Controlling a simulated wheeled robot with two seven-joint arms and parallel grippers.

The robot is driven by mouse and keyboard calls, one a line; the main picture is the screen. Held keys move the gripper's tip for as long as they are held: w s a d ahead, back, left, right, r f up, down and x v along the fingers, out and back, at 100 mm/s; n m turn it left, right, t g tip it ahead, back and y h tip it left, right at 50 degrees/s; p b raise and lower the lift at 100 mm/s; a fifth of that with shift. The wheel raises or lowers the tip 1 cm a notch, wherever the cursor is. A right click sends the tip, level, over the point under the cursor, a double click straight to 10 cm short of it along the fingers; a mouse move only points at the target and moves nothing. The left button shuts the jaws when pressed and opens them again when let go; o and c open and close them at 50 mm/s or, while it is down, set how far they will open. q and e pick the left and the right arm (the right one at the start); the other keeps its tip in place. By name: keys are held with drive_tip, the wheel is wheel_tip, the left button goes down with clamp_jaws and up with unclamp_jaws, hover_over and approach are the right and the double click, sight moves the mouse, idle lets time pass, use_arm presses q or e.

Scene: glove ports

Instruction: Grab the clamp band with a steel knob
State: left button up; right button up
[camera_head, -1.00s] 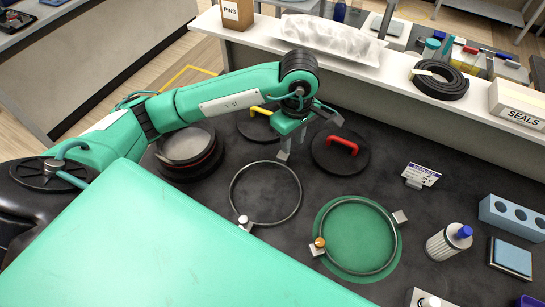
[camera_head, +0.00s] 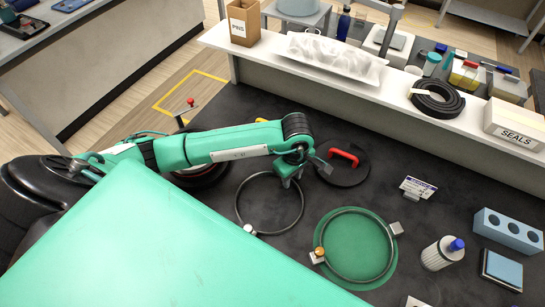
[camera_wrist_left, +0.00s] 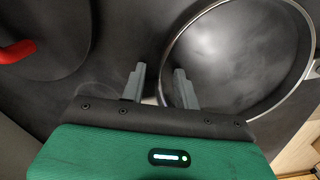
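The clamp band with a steel knob is a thin dark ring (camera_head: 303,203) lying on the dark bench; its steel knob (camera_head: 249,229) is at the near left. My left gripper (camera_head: 286,184) is low over its far edge. In the left wrist view the left gripper (camera_wrist_left: 160,88) is open, its fingers apart, with the ring's edge (camera_wrist_left: 163,62) showing between or close beside them; contact cannot be told. A pale piece shows between the fingers, partly hidden. A second band with a brass knob (camera_head: 319,252) lies on a green disc (camera_head: 355,262). My right gripper is not in view.
A black lid with a red handle (camera_head: 344,157) is just right of the left gripper. A sign (camera_head: 418,188), a white bottle (camera_head: 441,254) and a blue block with holes (camera_head: 508,231) stand at the right. A raised shelf (camera_head: 400,105) runs along the back.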

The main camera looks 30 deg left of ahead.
use_arm(q)
clamp_jaws()
idle(0.5)
